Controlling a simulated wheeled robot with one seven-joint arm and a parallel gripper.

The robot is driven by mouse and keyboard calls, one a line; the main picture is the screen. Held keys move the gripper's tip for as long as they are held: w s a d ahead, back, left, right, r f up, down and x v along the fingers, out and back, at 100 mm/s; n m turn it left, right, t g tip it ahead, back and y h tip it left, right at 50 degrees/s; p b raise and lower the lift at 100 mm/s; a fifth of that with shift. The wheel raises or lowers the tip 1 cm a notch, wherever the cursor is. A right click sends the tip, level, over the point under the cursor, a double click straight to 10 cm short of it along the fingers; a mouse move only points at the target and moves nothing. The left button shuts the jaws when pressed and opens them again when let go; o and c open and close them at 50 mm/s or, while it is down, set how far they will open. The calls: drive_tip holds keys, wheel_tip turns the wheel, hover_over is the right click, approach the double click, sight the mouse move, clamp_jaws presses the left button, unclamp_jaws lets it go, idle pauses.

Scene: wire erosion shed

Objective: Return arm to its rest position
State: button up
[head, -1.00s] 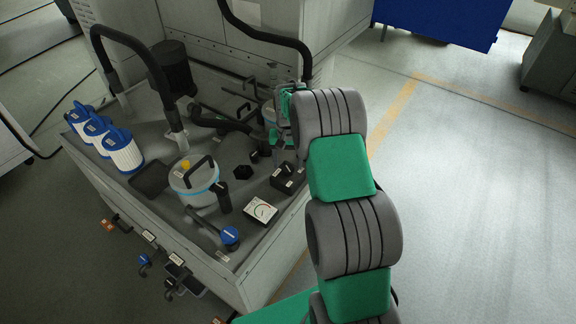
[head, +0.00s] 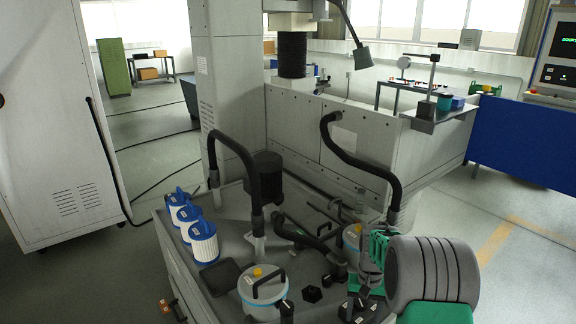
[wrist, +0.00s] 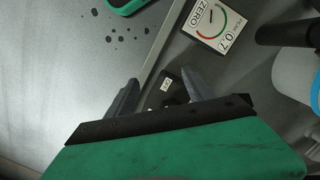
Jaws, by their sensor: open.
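My gripper is open in the wrist view (wrist: 160,98). Its two grey fingers stand apart, with nothing held between them. Beyond the fingers lies a small black block with a white label (wrist: 168,84), over the tray's edge area. In the head view my arm, green and grey, comes in from the bottom right. The gripper end there is mostly hidden behind the thick grey ribbed link, above the right side of the tray.
The grey tray (head: 225,255) holds blue-capped white filters (head: 203,240), a white canister (head: 262,290), black hoses and small black parts. A gauge plate (wrist: 213,22) lies near the gripper. The pale machine (head: 385,145) stands behind. Open floor lies to the right.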

drive_tip(key=s+a+r+n+p, duration=0.1)
drive_tip(key=s+a+r, duration=0.25)
drive_tip(key=s, duration=0.65)
drive_tip(key=s+a+r+n, duration=0.1)
drive_tip(key=s+a+r, duration=0.3)
drive_tip(key=s, duration=0.5)
drive_tip(key=a+r+t+p, duration=0.1)
drive_tip(key=r+t, duration=0.1)
drive_tip(key=r, duration=0.4)
drive_tip(key=a+r+n+t, duration=0.1)
drive_tip(key=a+r+t, duration=0.1)
drive_tip(key=r, duration=0.5)
drive_tip(key=shift+r+t+p, duration=0.15)
drive_tip(key=shift+t+p, duration=0.15)
drive_tip(key=shift+p, duration=0.05)
drive_tip(key=shift+c, duration=0.2)
